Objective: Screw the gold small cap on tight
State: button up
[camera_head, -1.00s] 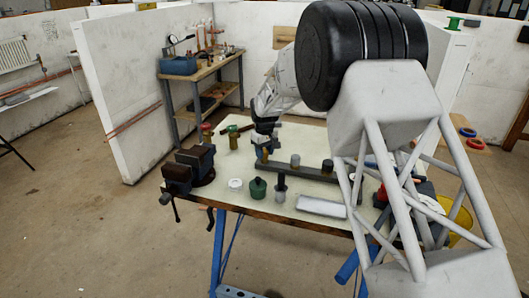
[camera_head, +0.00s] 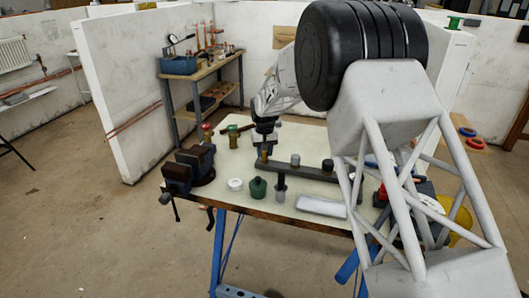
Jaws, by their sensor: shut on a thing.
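My gripper (camera_head: 265,146) points down over the left end of a dark bar (camera_head: 310,173) on the bench. It is shut on a small gold cap (camera_head: 264,155) at that end of the bar. The fingers hide part of the cap, and I cannot tell how it is seated.
On the pale bench top, a vise (camera_head: 188,170) is at the left. My arm hides the right side.

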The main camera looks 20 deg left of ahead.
jog(key=m, duration=0.3)
jog(key=shift+m, duration=0.4)
jog(key=m, duration=0.3)
jog(key=shift+m, duration=0.4)
jog(key=m, duration=0.3)
jog(key=shift+m, duration=0.3)
jog(key=m, duration=0.3)
jog(key=shift+m, duration=0.4)
jog(key=m, duration=0.5)
jog(key=shift+m, duration=0.4)
jog(key=m, duration=0.5)
